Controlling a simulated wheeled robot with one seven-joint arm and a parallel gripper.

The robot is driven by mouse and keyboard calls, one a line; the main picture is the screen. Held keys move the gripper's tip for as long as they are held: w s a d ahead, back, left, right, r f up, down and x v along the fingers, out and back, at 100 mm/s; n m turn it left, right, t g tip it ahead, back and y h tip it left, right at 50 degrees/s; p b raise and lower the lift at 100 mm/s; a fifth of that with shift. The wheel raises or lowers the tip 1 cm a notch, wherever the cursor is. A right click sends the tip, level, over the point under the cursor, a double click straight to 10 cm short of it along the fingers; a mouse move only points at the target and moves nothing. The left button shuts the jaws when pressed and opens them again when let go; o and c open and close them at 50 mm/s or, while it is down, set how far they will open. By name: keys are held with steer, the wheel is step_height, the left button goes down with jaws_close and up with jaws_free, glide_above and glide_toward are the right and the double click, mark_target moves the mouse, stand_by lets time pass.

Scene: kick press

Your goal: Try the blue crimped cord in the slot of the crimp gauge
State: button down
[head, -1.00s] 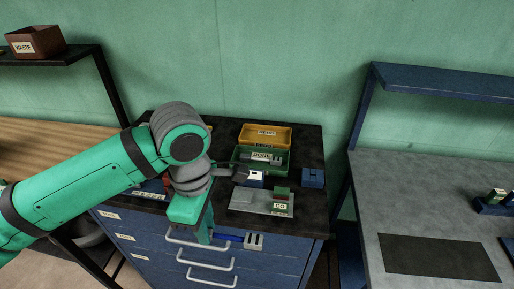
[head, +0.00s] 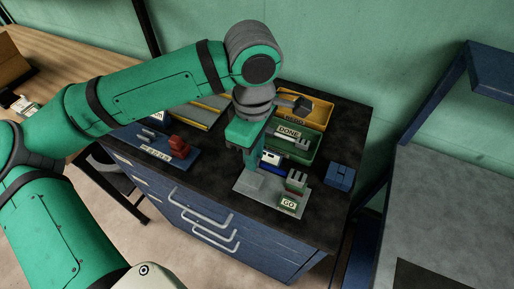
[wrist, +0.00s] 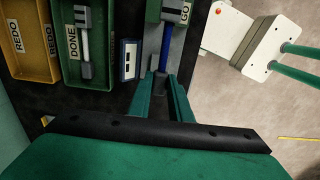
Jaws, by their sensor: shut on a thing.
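My gripper (head: 254,172) is shut on the blue crimped cord (head: 275,170) and points down over the left part of the crimp gauge. The cord also shows in the wrist view (wrist: 167,45), running from my jaws (wrist: 160,84) toward the gauge's GO end. The cord's grey crimped end (head: 297,176) is at the gauge's raised block, by the GO label. I cannot tell whether it is in the slot or just above it. The crimp gauge (head: 247,188) is a flat grey plate on the dark cabinet top; my gripper hides part of it.
A green DONE tray (head: 312,157) holds a pale cord with grey ends (wrist: 84,42). A yellow REDO tray (head: 322,112) stands behind it. A white-and-blue box (wrist: 130,60) is beside the gauge. A blue block (head: 341,177) stands right; a red-topped fixture (head: 179,147) stands left.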

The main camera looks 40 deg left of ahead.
steer(key=shift+f, duration=2.95)
steer(key=shift+f, duration=0.35)
steer(key=c, duration=1.5)
jaws_free()
steer(key=shift+c, duration=0.2)
step_height(320, 180, up, 11)
steer(key=shift+f, duration=0.1)
step_height(320, 180, up, 7)
stand_by(0.3)
